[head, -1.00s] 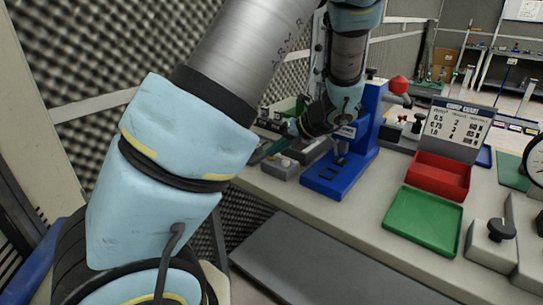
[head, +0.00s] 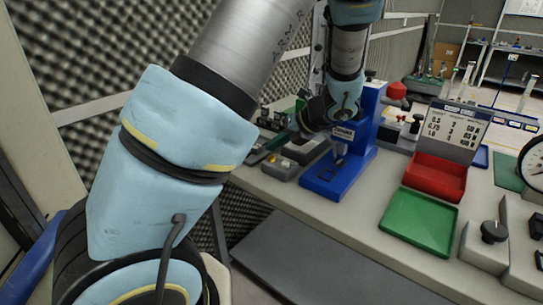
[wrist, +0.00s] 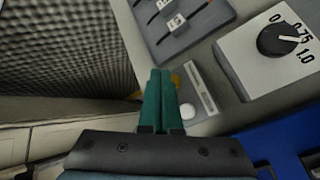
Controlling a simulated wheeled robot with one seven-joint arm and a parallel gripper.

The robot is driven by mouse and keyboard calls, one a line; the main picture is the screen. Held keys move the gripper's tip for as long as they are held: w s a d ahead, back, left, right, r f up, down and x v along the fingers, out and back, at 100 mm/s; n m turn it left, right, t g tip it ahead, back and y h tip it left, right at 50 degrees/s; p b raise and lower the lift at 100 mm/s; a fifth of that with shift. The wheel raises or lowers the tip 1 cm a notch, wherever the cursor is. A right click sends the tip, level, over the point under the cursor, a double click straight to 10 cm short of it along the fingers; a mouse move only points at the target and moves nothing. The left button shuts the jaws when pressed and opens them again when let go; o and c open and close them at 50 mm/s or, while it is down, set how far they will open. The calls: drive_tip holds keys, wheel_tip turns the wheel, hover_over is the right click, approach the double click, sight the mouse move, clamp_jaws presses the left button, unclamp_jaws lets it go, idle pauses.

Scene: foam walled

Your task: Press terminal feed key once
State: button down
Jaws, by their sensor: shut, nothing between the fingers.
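A small grey box (head: 279,171) stands on the bench just left of the blue press (head: 329,175). In the wrist view this box (wrist: 203,93) has a white round button (wrist: 187,112), a yellow button (wrist: 176,80) partly hidden behind my fingers, and a label strip. I cannot read which is the feed key. My gripper (wrist: 160,76) is shut and empty, its green fingers together. Its tips overlap the yellow button in the wrist view; contact cannot be told.
A grey dial box (wrist: 278,40) marked 0.75 and 1.0 lies beyond the box. A slotted grey unit (wrist: 180,20) is at the top. A red bin (head: 437,178) and green tray (head: 419,222) stand to the right. Foam walls close the left side.

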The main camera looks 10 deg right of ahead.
wheel_tip(320, 180, up, 5)
drive_tip(key=p, duration=0.4)
drive_tip(key=shift+f+p, duration=0.1)
drive_tip(key=shift+p, duration=0.3)
drive_tip(key=s+a+r+n+g+h, duration=0.1)
drive_tip(key=s+a+n, duration=0.5)
drive_tip(key=n, duration=1.1)
drive_tip(key=s+a+r+n+g+h, duration=0.2)
drive_tip(key=s+a+n+h, duration=0.4)
drive_tip(key=a+n, duration=0.5)
drive_tip(key=s+n+g, duration=0.1)
drive_tip(key=n, duration=0.5)
